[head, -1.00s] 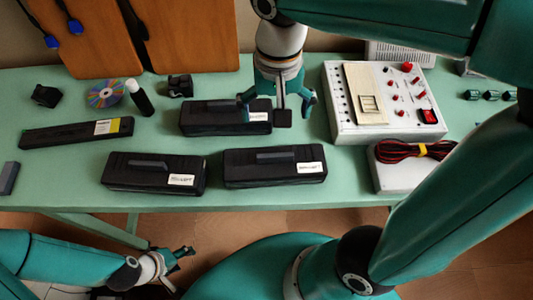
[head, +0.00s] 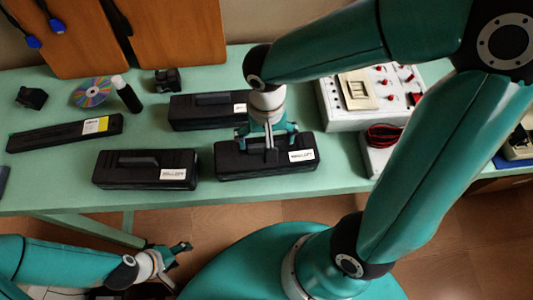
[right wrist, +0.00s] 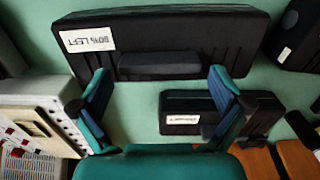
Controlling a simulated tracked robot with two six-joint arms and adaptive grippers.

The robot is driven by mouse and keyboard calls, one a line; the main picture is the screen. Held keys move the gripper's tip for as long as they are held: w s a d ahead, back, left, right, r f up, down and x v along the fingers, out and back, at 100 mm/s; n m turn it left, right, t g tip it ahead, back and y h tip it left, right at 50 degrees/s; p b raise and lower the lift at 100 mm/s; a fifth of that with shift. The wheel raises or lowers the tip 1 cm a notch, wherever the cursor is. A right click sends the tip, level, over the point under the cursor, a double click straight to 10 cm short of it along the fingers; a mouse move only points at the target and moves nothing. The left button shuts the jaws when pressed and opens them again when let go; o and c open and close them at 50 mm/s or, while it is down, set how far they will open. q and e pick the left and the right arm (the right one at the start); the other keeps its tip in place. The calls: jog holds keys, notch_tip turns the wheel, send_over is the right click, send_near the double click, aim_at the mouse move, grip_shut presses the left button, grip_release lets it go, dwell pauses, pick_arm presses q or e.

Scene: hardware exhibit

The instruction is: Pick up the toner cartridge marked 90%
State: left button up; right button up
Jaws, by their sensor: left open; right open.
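Three black toner cartridges with white labels lie on the green table. The front right cartridge (head: 245,172) has a label that appears to read 90% LEFT, upside down in the right wrist view (right wrist: 88,38); the first digit is hard to tell. My right gripper (head: 269,148) is open right over this cartridge. In the right wrist view its fingers (right wrist: 160,76) are spread to either side of the raised handle, not closed on it. The front left cartridge (head: 125,178) and back cartridge (head: 190,122) have labels too small to read. My left gripper (head: 181,264) is open and empty below the table edge.
A long black cartridge with a yellow label (head: 65,134), a disc (head: 93,92), a dark bottle with a white cap (head: 128,95) and small black parts lie at left. A white control box (head: 345,115) and a cable-topped box (head: 377,157) stand at right.

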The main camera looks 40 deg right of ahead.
notch_tip(320, 180, down, 2)
jog(key=shift+f, duration=0.2)
jog(key=c, duration=1.3)
jog(key=shift+c, duration=0.8)
jog(key=shift+r, duration=0.2)
